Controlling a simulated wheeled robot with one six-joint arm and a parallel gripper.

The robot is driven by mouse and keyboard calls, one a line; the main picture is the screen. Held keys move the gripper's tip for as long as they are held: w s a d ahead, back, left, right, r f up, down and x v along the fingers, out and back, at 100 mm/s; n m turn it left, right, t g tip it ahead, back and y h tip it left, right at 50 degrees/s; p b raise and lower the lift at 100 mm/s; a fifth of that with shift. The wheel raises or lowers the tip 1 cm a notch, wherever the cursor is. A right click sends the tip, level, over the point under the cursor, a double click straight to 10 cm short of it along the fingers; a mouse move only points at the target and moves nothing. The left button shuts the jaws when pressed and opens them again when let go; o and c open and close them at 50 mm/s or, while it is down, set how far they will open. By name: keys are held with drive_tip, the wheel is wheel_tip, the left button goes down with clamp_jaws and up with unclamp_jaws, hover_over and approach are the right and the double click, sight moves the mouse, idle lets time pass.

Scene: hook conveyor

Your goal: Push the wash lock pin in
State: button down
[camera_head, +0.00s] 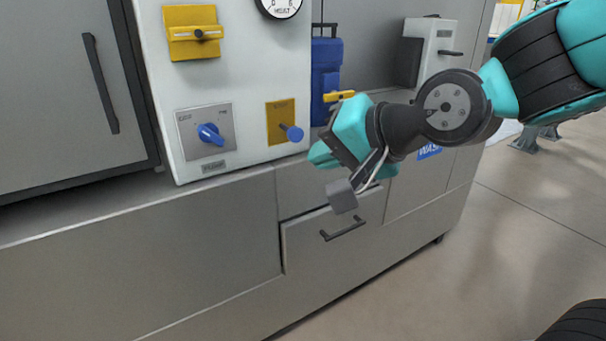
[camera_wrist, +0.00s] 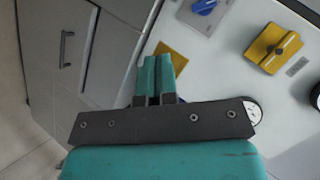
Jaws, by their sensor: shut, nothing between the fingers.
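A blue pin with a round head (camera_head: 291,132) sticks out from a yellow plate (camera_head: 273,112) on the white panel, likely the wash lock pin. My gripper (camera_head: 320,156) is just right of and below the pin head, with a small gap between them in the head view. Its teal fingers are shut and empty. In the wrist view the fingers (camera_wrist: 156,68) point at the yellow plate (camera_wrist: 178,56) and cover part of it. The pin itself is hidden there. I cannot tell how far the fingers are from the panel in depth.
Left of the pin is a blue rotary knob (camera_head: 210,134) on a grey plate. Above are a yellow latch block (camera_head: 192,32) and a round gauge (camera_head: 280,5). A blue box (camera_head: 326,75) stands right of the panel. A drawer with a dark handle (camera_head: 343,229) lies below my gripper.

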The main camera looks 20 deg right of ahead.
drive_tip(key=w+d+f+m+t+h+b, duration=0.2)
drive_tip(key=w+d+f+m+t+b, duration=0.3)
drive_tip(key=m+b, duration=0.4)
drive_tip(key=d+f+t+b, duration=0.1)
drive_tip(key=t+b, duration=0.1)
drive_tip(key=b, duration=0.1)
drive_tip(key=shift+w+d+f+t+b, duration=0.2)
drive_tip(key=shift+w+d+t+b, duration=0.15)
drive_tip(key=shift+t, duration=0.05)
drive_tip(key=p, duration=1.2)
approach(298, 134)
drive_tip(key=p+x, duration=0.6)
drive_tip(key=shift+w+a, duration=0.1)
drive_tip(key=shift+w, duration=0.15)
drive_tip(key=shift+w+a+f+p, duration=0.15)
drive_tip(key=shift+w+p, duration=0.35)
drive_tip(key=shift+p, duration=0.1)
